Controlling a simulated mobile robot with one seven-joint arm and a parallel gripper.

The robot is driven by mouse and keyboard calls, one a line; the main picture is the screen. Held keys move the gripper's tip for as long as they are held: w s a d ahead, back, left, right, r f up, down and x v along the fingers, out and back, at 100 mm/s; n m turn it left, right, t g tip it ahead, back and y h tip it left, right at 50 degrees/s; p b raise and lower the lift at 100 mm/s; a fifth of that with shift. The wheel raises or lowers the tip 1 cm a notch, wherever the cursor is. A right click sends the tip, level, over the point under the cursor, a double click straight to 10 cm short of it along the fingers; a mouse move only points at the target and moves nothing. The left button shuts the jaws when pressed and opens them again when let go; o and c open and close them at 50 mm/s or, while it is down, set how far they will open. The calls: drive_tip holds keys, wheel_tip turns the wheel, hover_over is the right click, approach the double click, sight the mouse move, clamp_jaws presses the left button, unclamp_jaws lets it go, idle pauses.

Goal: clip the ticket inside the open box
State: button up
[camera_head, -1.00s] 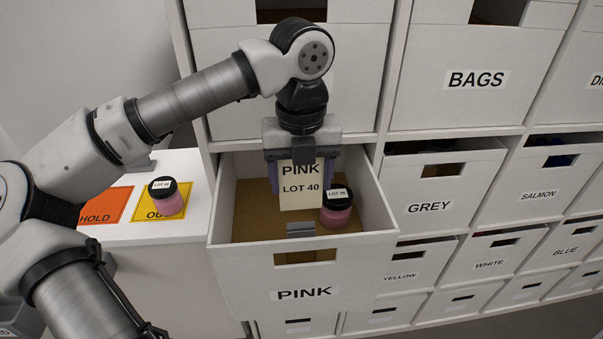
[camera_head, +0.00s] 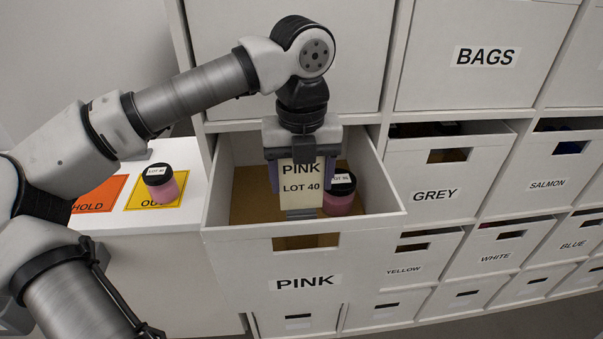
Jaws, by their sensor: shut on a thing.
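The ticket (camera_head: 301,186) is a cream card reading "PINK LOT 40". My gripper (camera_head: 301,172) points down and is shut on the ticket's upper part. The open box (camera_head: 245,257) is a white drawer box labelled "PINK", pulled out of the shelf. The ticket hangs upright inside the box opening, behind the front wall. A grey clip (camera_head: 300,212) shows at the ticket's lower edge, near the inside of the front wall. I cannot tell whether the ticket sits in it. A pink jar with a black lid (camera_head: 340,196) stands in the box just right of the ticket.
Another pink jar (camera_head: 160,183) stands on the yellow mat (camera_head: 181,181) on the white counter, left of the box. An orange "HOLD" mat (camera_head: 103,194) lies beside it. Closed labelled boxes, such as the "GREY" box (camera_head: 455,174), fill the shelf to the right.

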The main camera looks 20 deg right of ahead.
sight(302, 209)
drive_tip(key=shift+f, duration=0.1)
idle(0.3)
drive_tip(key=shift+f+b, duration=1.85)
drive_tip(key=shift+f, duration=0.05)
drive_tip(key=o, duration=1)
drive_tip(key=shift+r, duration=0.15)
drive_tip(key=shift+r+p, duration=1.85)
drive_tip(key=shift+r, duration=1.1)
